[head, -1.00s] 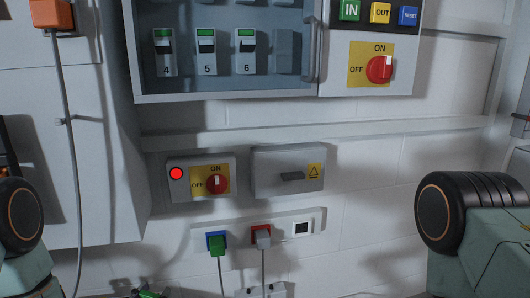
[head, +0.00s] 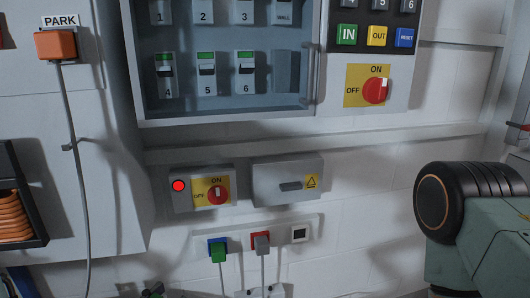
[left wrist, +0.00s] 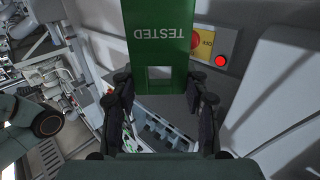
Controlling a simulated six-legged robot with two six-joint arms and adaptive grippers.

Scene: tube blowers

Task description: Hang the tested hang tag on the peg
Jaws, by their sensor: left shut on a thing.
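The green hang tag (left wrist: 160,28) fills the upper middle of the left wrist view. Its white word TESTED reads upside down there, and it has a square opening near the lower edge. My left gripper (left wrist: 160,88) is shut on the tag, with dark fingers at both of its sides. The tag hangs in front of the wall switch box with a lit red lamp (left wrist: 220,61). I cannot make out the peg for certain in either view. My right gripper is out of view; only part of my right arm shows in the head view.
The switch box (head: 203,189) with a red rotary knob is beside a grey box (head: 287,181) with a warning label. Plugged sockets (head: 258,236) are below.

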